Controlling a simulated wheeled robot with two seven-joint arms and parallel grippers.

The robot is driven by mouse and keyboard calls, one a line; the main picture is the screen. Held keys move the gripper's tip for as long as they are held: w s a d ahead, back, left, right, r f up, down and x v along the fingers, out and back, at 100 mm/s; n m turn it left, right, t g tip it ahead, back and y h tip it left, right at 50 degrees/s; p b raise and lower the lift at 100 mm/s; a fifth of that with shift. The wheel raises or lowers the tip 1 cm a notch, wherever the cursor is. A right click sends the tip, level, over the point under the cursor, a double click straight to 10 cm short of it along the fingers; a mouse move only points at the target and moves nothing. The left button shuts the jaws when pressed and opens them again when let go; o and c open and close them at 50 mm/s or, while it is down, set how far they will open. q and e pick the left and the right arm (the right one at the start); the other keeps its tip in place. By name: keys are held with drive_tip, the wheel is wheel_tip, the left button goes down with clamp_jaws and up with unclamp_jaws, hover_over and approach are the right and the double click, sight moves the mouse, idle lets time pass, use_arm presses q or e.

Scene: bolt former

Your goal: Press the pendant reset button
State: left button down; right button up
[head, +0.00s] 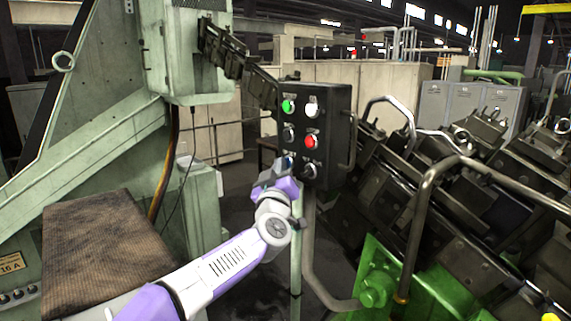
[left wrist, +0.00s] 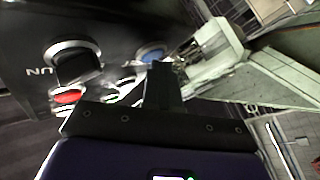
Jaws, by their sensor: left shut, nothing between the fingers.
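The black pendant box (head: 335,131) hangs on its arm in the middle of the head view. It carries a green button (head: 288,106), a white button (head: 312,108), a red button (head: 311,141) and knobs. My left gripper (head: 287,164) is shut and empty at the lower left of the pendant face. In the left wrist view a blue button (left wrist: 149,53) shows right by the closed fingertips (left wrist: 160,68); I cannot tell whether they touch. No reset label is readable. The red button (left wrist: 67,97) and a selector knob (left wrist: 76,64) lie to the left there.
A green-grey machine column (head: 185,50) and a brown-topped block (head: 105,245) stand to the left. A bent metal rail (head: 425,200), dark tooling and a green machine part (head: 375,285) crowd the right. A thin pole stands just below the pendant.

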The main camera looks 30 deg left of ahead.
use_arm(q)
drive_tip(key=shift+s, duration=0.15)
drive_tip(key=shift+s+a+b, duration=0.3)
drive_tip(key=shift+s+b, duration=0.15)
drive_tip(key=shift+s, duration=0.2)
drive_tip(key=shift+s+a+b, duration=0.35)
drive_tip(key=shift+s+b, duration=0.05)
drive_tip(key=shift+s, duration=0.45)
drive_tip(key=shift+s+a+b, duration=0.35)
drive_tip(key=shift+s, duration=0.45)
drive_tip(key=shift+s+a+b, duration=0.35)
drive_tip(key=shift+s+b, duration=0.05)
drive_tip(key=shift+s, duration=0.45)
drive_tip(key=shift+r, duration=0.15)
